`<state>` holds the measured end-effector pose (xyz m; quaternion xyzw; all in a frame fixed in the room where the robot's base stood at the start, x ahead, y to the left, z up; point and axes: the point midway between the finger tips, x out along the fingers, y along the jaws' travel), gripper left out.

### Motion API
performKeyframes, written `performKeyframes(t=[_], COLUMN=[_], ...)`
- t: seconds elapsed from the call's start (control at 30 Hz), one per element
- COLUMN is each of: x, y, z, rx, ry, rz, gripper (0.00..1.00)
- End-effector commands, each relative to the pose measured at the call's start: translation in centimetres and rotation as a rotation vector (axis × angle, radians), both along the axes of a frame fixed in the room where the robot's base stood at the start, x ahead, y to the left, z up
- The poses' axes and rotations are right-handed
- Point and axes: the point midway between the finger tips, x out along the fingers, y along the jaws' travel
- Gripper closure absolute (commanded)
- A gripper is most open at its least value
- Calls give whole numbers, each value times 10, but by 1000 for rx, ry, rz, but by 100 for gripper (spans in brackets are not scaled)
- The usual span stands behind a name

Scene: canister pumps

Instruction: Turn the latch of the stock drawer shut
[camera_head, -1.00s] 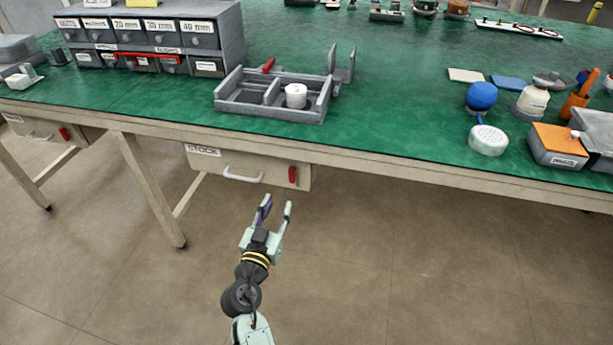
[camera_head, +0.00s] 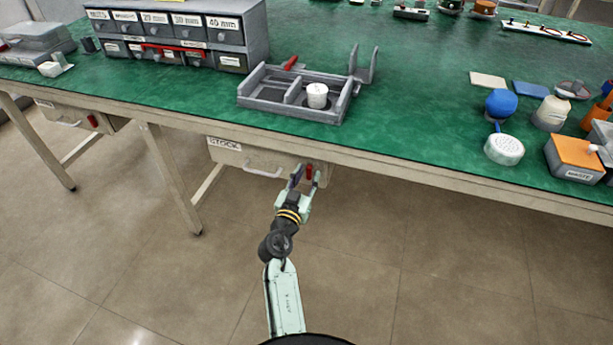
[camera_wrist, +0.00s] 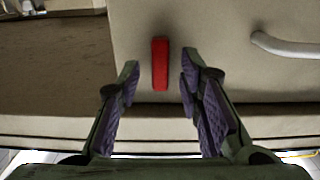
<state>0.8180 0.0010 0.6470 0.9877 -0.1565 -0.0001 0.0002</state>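The stock drawer (camera_head: 232,157) hangs under the front edge of the bench, with a label reading STOCK and a pale bar handle (camera_head: 263,172). Its red latch (camera_head: 309,172) is on the right part of the drawer front and stands upright, in line with the drawer's height. In the wrist view the red latch (camera_wrist: 160,64) lies between and just beyond my fingertips, with the handle (camera_wrist: 286,47) to the right. My gripper (camera_head: 305,180) is open in front of the latch. In the wrist view my gripper (camera_wrist: 158,82) shows a gap on both sides of the latch.
The green bench top (camera_head: 420,140) overhangs the drawer. On it stand a grey divided tray (camera_head: 290,105) with a white cup (camera_head: 317,95), and a small-drawer cabinet (camera_head: 185,40). Another drawer with a red latch (camera_head: 92,121) is at left. The floor in front is clear.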

Motion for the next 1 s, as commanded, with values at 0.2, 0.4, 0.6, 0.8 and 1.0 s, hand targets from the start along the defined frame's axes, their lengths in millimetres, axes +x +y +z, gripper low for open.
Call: performKeyframes(t=[0.2, 0.4, 0.6, 0.8, 1.0], x=[0, 0, 0, 0, 0], y=[0, 0, 0, 0, 0], z=[0, 0, 0, 0, 0], rx=[0, 0, 0, 0, -11], ry=[0, 0, 0, 0, 4], rz=[0, 0, 0, 0, 0], gripper=[75, 88, 100, 100, 100])
